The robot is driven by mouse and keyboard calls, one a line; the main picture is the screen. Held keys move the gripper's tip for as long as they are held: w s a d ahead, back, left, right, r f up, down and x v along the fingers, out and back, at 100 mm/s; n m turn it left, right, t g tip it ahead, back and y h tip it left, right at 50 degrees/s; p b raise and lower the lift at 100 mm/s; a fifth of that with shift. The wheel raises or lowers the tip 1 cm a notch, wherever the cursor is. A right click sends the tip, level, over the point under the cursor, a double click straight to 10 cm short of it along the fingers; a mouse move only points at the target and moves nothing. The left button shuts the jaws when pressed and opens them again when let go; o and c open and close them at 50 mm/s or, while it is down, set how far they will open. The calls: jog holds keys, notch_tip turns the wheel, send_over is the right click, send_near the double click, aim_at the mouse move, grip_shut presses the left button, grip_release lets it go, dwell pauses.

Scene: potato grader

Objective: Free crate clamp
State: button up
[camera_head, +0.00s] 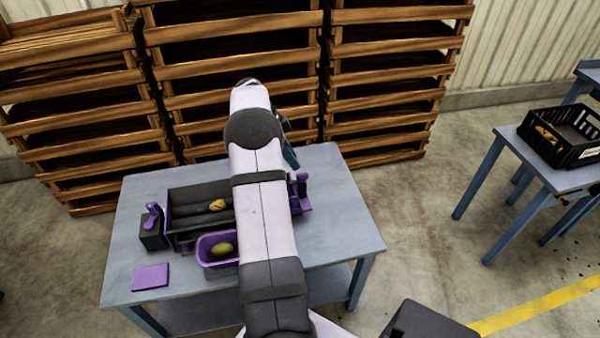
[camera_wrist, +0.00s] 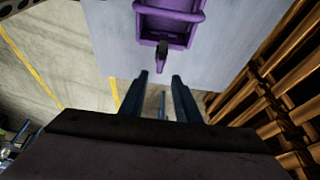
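The potato grader (camera_head: 180,203), a dark unit with purple sides, stands on the blue-grey table. A purple bracket (camera_head: 303,192) shows at its right end, partly behind my arm. In the wrist view a purple holder (camera_wrist: 168,22) with a rounded bar and a small dark upright piece (camera_wrist: 163,48) lies ahead of the fingertips. I cannot tell for sure which part is the clamp. My gripper (camera_wrist: 160,76) has its two blue fingers apart, with nothing between them, short of the dark piece. In the head view my gripper (camera_head: 290,150) is mostly hidden by my arm.
A purple tub (camera_head: 205,251) with a potato (camera_head: 222,249), a purple plate (camera_head: 150,277) and a dark block with a purple lever (camera_head: 152,226) are on the table. Slatted wooden crates (camera_head: 230,60) stand behind. A black crate (camera_head: 572,152) sits on a side table at right.

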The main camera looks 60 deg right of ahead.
aim_at(302, 174)
jog(key=shift+p+x, duration=0.8)
jog(key=shift+x, duration=2.85)
grip_shut()
